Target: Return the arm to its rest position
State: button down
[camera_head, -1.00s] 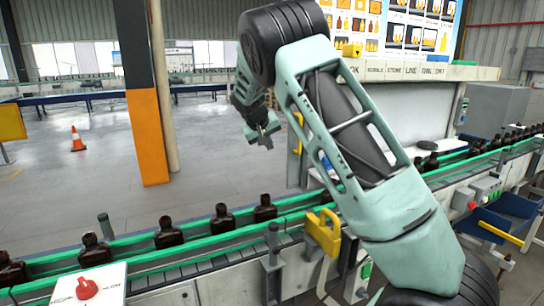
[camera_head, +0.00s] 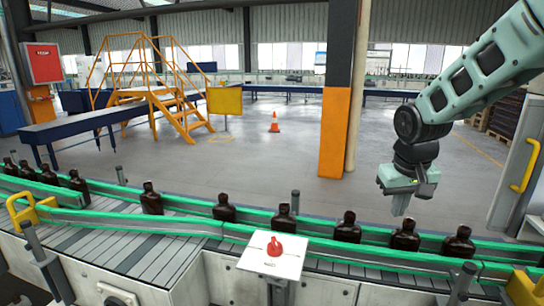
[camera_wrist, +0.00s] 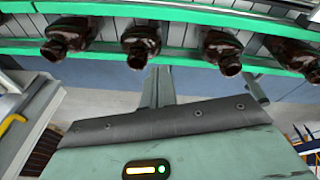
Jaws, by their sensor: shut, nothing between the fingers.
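My gripper (camera_head: 402,205) shows at the right of the head view, at the end of my raised pale green arm. It points down, is shut, and holds nothing. It hangs above and behind the conveyor, apart from the amber bottles. The bottles stand in a spaced row between green rails; one bottle (camera_head: 347,228) is left of the gripper and another (camera_head: 405,236) is below it. In the wrist view, several bottles, one of them near the middle (camera_wrist: 140,44), show along the top beyond my gripper body.
The conveyor's green rail (camera_head: 150,217) runs across the front. A white panel with a red button (camera_head: 274,247) stands at its near side. An orange and black pillar (camera_head: 335,130) rises behind. Yellow stairs (camera_head: 165,95) and a cone (camera_head: 274,124) stand on open floor.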

jog(key=s+a+f+n+g+y, duration=0.15)
jog(key=s+a+n, duration=0.25)
jog(key=s+a, duration=0.95)
jog(key=s+a+f+n, duration=0.1)
jog(key=s+n, duration=0.2)
jog(key=s, duration=1.3)
jog(key=shift+s+f+n+g, duration=0.3)
jog(key=shift+s+f+g, duration=0.1)
jog(key=shift+g, duration=0.05)
